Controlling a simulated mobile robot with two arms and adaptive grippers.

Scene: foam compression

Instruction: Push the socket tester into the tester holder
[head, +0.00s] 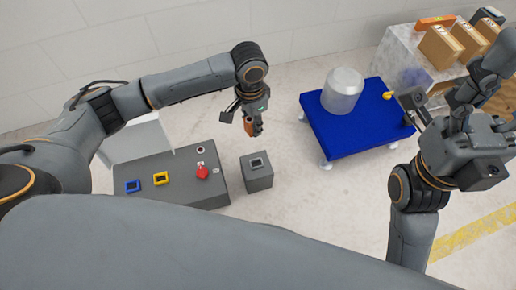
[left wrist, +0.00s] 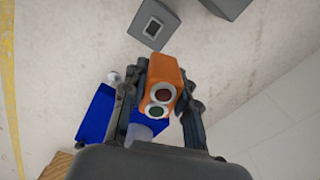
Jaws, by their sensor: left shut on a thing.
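The socket tester (head: 248,126) is an orange block; in the left wrist view (left wrist: 166,72) it shows two round faces, one red and one green. My left gripper (head: 254,119) is shut on it, with a finger on either side, and holds it in the air. What I take for the tester holder (head: 260,180) is a grey box with a dark, light-rimmed square opening on top. In the head view it stands below the tester in the picture; in the left wrist view (left wrist: 151,22) it is beyond the tester, apart from it. My right gripper (head: 448,98) appears open and empty.
A grey console (head: 200,190) with blue and yellow square frames and a red knob stands left of the holder. A blue table (head: 340,138) with a pale cylinder (head: 342,90) is to the right. Boxes (head: 440,46) are at the upper right.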

